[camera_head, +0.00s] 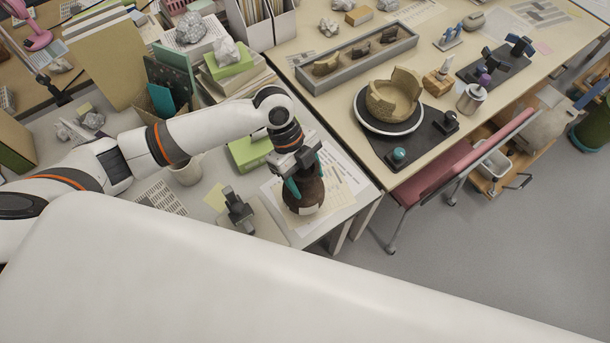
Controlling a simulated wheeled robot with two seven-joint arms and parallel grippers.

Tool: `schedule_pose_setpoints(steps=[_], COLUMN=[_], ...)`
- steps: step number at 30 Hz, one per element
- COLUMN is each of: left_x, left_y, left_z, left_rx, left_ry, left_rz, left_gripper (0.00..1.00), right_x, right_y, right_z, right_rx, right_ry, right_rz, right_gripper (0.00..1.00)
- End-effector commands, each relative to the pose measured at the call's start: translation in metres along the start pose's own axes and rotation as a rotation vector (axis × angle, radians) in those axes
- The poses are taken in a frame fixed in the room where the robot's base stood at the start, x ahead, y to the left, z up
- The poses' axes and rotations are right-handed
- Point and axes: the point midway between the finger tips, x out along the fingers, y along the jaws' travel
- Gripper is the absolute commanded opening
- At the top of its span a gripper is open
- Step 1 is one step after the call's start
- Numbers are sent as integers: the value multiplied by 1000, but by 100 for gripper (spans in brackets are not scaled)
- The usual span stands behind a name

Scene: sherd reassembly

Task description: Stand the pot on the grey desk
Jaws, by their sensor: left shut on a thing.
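A dark brown rounded pot (304,197) with a pale patch low on its side is near the right front corner of the grey desk (205,207). My left gripper (304,181) reaches in from the left and is shut on the pot's upper part, its teal fingers covering some of it. The pot looks roughly upright, over printed sheets (340,185). I cannot tell if its base touches the desk. My right gripper is not in view.
The cream table (335,117) behind holds a broken tan vessel (393,96) on a turntable (370,119). A pink chair (455,168) stands right.

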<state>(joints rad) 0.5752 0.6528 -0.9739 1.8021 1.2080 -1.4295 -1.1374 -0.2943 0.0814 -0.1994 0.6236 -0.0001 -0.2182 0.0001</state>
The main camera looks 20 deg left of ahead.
Motion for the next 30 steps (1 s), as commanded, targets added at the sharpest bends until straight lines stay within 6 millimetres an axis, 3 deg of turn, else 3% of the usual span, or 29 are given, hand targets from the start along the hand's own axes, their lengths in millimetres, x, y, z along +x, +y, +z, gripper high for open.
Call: schedule_pose_setpoints(steps=[3,12,13,17,25,30], left_x=[9,11,12,12,11,-4], left_y=[1,1,0,0,0,1], left_z=[-3,-5,-6,-5,-5,-6], left_rx=[1,2,1,1,1,0], left_ry=[-1,0,1,1,1,2], left_rz=[2,4,1,1,1,4], left_gripper=[0,0,63,83,83,83], right_x=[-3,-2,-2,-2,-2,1], right_y=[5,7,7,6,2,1], right_z=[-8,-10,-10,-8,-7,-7], right_rx=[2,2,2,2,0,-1], right_ry=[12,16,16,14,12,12], right_rz=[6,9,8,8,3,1], right_gripper=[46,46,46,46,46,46])
